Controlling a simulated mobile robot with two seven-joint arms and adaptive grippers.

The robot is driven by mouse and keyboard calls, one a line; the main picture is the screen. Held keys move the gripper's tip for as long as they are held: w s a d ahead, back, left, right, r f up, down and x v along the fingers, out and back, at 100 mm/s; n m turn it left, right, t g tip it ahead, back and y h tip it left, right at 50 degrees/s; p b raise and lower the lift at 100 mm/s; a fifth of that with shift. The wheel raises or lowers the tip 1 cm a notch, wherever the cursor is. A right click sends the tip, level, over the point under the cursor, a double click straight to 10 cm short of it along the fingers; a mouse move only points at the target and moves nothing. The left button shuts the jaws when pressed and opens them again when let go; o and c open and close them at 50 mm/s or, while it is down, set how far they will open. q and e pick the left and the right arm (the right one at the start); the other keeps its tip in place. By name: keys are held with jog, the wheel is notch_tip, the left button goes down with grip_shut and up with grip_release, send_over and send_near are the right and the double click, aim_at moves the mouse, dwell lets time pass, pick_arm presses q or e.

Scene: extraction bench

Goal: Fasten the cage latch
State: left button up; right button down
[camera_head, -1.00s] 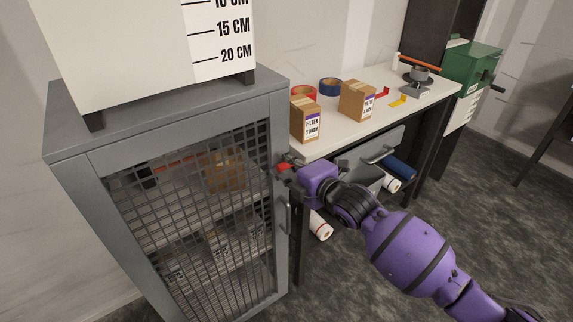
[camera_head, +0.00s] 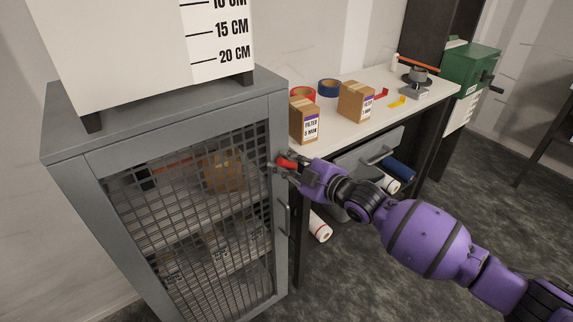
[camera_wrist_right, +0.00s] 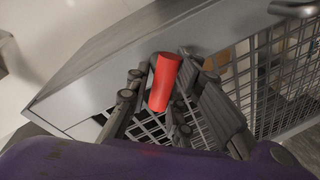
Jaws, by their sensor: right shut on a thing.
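The grey cage (camera_head: 65,150) stands at the left, its mesh door (camera_head: 190,225) facing me and looking shut against the frame. The red latch handle (camera_head: 287,162) is at the upper right of the door frame. My right gripper (camera_head: 282,169) is at the latch, with its fingers closed around the red handle. In the right wrist view the red handle (camera_wrist_right: 164,82) lies between the fingers of my right gripper (camera_wrist_right: 160,85). The fingers hide part of the latch, so I cannot tell how its inner end sits. My left gripper is out of view.
A vertical door handle (camera_head: 284,218) sits below the latch. A white workbench (camera_head: 345,132) with two filter boxes, tape rolls and a drawer handle (camera_head: 381,155) is close behind my right arm. Paper rolls lie beneath it. The floor at the right is open.

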jog(key=m+b, duration=0.1)
jog(key=m, duration=0.1)
jog(key=m+y, duration=0.1)
jog(key=m+b, duration=0.1)
jog(key=m, duration=0.1)
jog(key=shift+d+f+m+y+b, duration=0.15)
jog(key=shift+f+m+y+b, duration=0.15)
jog(key=shift+f+b, duration=0.1)
jog(key=shift+m+b, duration=0.45)
jog(key=shift+m, duration=0.55)
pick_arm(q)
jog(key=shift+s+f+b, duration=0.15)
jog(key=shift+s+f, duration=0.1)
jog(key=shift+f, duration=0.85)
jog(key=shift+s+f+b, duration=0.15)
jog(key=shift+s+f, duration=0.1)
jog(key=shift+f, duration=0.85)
pick_arm(e)
jog(key=shift+w+r+m+y, duration=0.1)
jog(key=shift+r+m+y, duration=0.15)
jog(key=shift+m, duration=0.55)
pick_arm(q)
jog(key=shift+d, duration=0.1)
